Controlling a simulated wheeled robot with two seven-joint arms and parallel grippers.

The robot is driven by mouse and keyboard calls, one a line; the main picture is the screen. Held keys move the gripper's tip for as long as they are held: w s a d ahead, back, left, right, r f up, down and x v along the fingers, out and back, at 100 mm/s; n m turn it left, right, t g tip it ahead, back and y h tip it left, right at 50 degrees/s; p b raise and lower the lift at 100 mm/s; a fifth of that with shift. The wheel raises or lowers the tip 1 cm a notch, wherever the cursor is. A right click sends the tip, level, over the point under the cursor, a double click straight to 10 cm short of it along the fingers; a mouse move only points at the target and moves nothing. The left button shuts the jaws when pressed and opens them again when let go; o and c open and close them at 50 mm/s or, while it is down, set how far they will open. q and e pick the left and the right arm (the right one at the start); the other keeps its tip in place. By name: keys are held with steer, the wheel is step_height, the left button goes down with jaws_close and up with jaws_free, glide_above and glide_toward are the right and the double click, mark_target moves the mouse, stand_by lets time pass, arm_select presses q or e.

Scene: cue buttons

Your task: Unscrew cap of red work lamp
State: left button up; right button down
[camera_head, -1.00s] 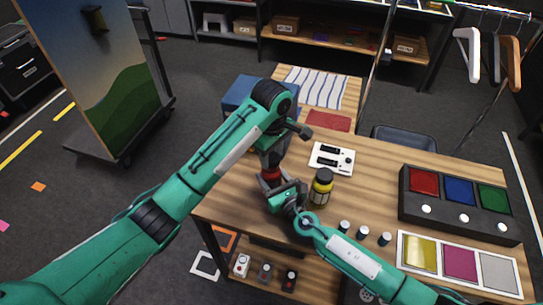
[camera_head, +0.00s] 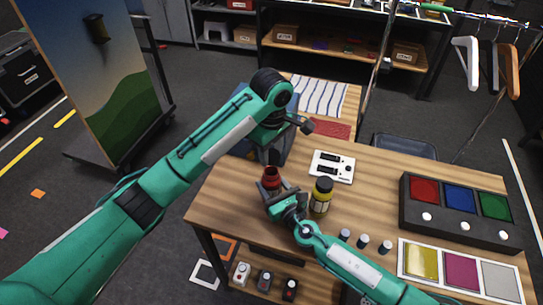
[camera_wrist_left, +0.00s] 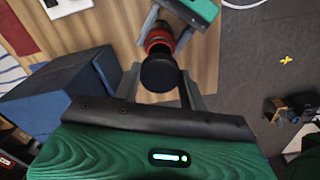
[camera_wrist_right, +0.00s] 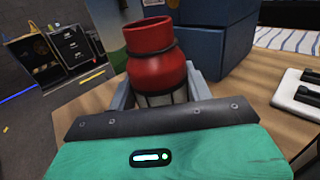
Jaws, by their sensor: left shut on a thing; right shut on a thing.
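The red work lamp (camera_head: 271,179) stands upright at the table's near left edge. My right gripper (camera_head: 276,193) is shut around its lower body. In the right wrist view the red lamp (camera_wrist_right: 157,65) shows an open neck with no cap on it, and its pale lower part is between the fingers. My left gripper (camera_head: 271,154) is above the lamp, apart from it. In the left wrist view the left gripper (camera_wrist_left: 159,88) is shut on the dark round cap (camera_wrist_left: 160,75), with the red lamp (camera_wrist_left: 159,38) partly hidden beyond it.
A yellow bottle with a dark lid (camera_head: 321,195) stands just right of the lamp. A white switch panel (camera_head: 332,166), several small capped cylinders (camera_head: 363,241) and a box of coloured buttons (camera_head: 460,212) lie further right. A blue box (camera_head: 296,130) stands behind my left gripper.

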steer(key=c, duration=0.5)
jaws_free()
